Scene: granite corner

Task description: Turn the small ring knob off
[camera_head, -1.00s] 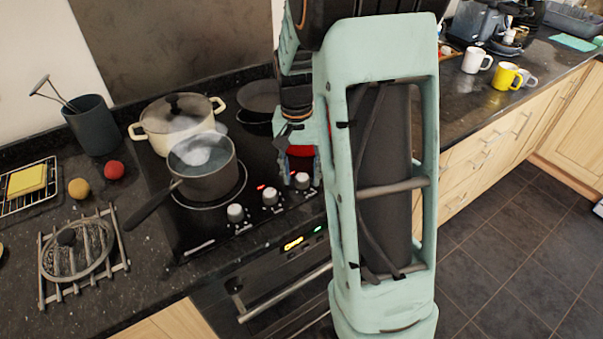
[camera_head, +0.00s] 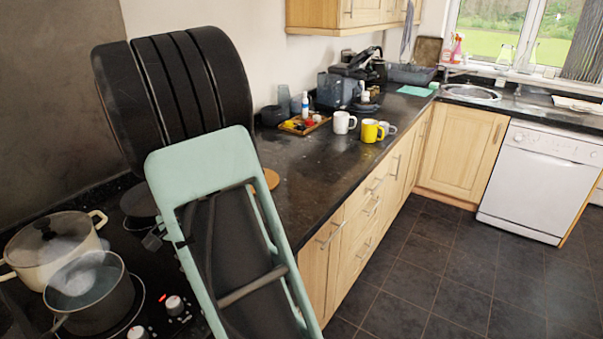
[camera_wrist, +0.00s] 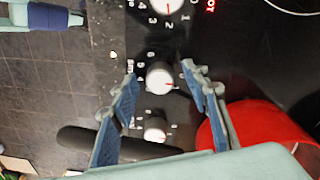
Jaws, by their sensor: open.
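In the wrist view, white stove knobs stand in a column on the black hob: a top knob (camera_wrist: 168,6), a middle knob (camera_wrist: 160,78) and a lower knob (camera_wrist: 155,130). My gripper (camera_wrist: 159,68) is open and empty, with its blue-padded fingers on either side of the middle knob and apart from it. I cannot tell which knob serves the small ring. In the head view, two knobs show near the bottom, a right one (camera_head: 175,305) and a left one (camera_head: 137,332). My gripper is hidden there behind my arm.
A red pan (camera_wrist: 262,138) is close by my right finger, its dark handle (camera_wrist: 110,145) crossing below the fingers. A steaming saucepan (camera_head: 90,295) and a cream pot (camera_head: 52,245) stand on the hob. Mugs (camera_head: 372,130) stand along the counter. The floor (camera_head: 420,270) is clear.

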